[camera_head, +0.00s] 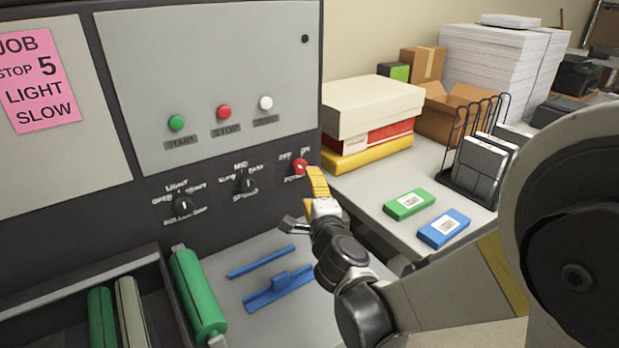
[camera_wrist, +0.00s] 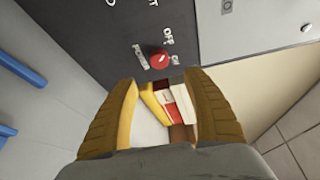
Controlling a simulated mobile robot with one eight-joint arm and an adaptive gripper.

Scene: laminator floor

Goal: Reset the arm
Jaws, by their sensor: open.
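My gripper (camera_head: 314,186) is at the end of my raised arm, close to the front panel of the laminator (camera_head: 215,70). In the head view its yellow fingers lie just below and right of the red power knob (camera_head: 300,166). In the wrist view my gripper (camera_wrist: 162,84) has its two yellow fingers spread apart with nothing held between them. The red power knob (camera_wrist: 160,59) shows just beyond the fingertips, apart from them as far as I can tell. The knob's pointer setting is hard to read.
Green, red and white buttons and two black dials sit on the panel. Blue parts (camera_head: 278,290) and a green roller (camera_head: 197,292) lie below. Stacked boxes (camera_head: 372,105), a green pack (camera_head: 409,204), a blue pack (camera_head: 444,229) and a black rack (camera_head: 474,152) stand on the right table.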

